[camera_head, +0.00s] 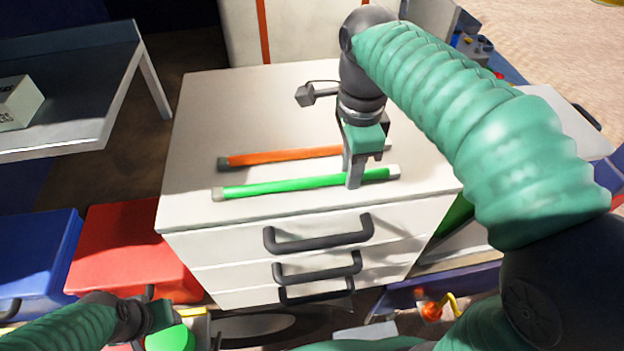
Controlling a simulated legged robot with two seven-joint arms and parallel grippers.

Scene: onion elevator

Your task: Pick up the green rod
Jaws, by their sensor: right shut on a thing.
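The green rod (290,187) lies along the front of the white cabinet top, with grey end caps. An orange rod (285,156) lies behind it, roughly parallel. My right gripper (353,178) points down at the right part of the green rod and is shut on it. The fingers hide a short piece of the rod, which appears to be still at the level of the top. My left gripper (160,318) is low at the bottom left, away from both rods; its fingers are not clear.
The white cabinet (200,110) has several drawers with dark handles. A grey table (85,90) with a box (18,103) stands at the left. Red (130,245) and blue (35,245) containers sit below it. The cabinet top's back left is clear.

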